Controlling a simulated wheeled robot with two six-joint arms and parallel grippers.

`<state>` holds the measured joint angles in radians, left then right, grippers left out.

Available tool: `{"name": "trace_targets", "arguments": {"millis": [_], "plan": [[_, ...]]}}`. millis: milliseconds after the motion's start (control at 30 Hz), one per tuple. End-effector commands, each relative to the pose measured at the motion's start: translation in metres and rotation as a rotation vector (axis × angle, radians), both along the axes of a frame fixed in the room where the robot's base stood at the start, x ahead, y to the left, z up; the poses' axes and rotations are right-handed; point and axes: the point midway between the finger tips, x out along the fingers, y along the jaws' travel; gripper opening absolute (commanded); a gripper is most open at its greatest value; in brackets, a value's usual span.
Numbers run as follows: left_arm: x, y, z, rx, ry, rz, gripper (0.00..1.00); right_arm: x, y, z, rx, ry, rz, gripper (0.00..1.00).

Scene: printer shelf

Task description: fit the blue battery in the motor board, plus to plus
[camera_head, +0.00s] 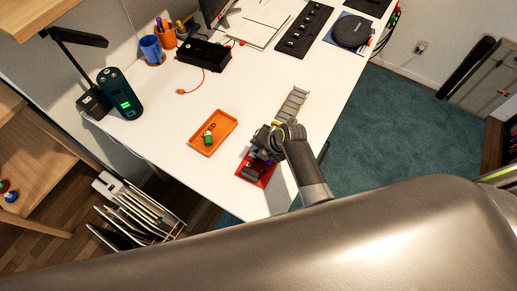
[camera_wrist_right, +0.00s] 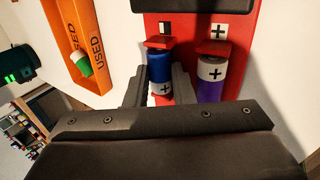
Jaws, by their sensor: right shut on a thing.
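The red motor board (camera_head: 268,179) lies near the desk's front edge, partly hidden by my right gripper (camera_head: 262,151). In the right wrist view the gripper's fingers (camera_wrist_right: 158,90) are shut on the blue battery (camera_wrist_right: 159,68), one on each side. The battery lies along the left slot, its white plus band at the near end. A red clip is at its far end; I cannot tell if it is fully seated. A purple battery (camera_wrist_right: 211,88) lies in the right slot, its plus band toward the printed plus on the board. The left slot's printed mark is a black-and-white block. My left gripper is not in view.
An orange tray (camera_head: 231,121) marked USED holds a green battery (camera_head: 208,137) left of the board. A grey slotted rack (camera_head: 292,104) lies beyond the gripper. A black box (camera_head: 204,53) and a dark green cylinder (camera_head: 120,94) stand farther back. The mid-desk is clear.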

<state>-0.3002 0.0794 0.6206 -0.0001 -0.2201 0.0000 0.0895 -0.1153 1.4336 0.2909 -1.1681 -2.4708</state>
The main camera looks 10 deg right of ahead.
Motion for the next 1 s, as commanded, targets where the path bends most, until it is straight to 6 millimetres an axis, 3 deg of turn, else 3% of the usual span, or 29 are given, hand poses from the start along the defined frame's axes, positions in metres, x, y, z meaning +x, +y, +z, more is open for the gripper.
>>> {"name": "trace_targets", "arguments": {"millis": [333, 367, 567, 1000], "plan": [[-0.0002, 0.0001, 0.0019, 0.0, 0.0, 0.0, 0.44, -0.0018, -0.0004, -0.0036, -0.001, 0.006, 0.0, 0.0], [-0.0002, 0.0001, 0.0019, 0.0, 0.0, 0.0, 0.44, -0.0019, -0.0004, -0.0037, -0.001, 0.006, 0.0, 0.23], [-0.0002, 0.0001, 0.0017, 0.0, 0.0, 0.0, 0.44, -0.0031, -0.0012, -0.0051, -0.004, 0.009, 0.0, 0.47], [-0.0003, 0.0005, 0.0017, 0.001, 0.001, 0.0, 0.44, -0.0056, -0.0026, -0.0075, -0.008, 0.017, 0.001, 0.47]]}}
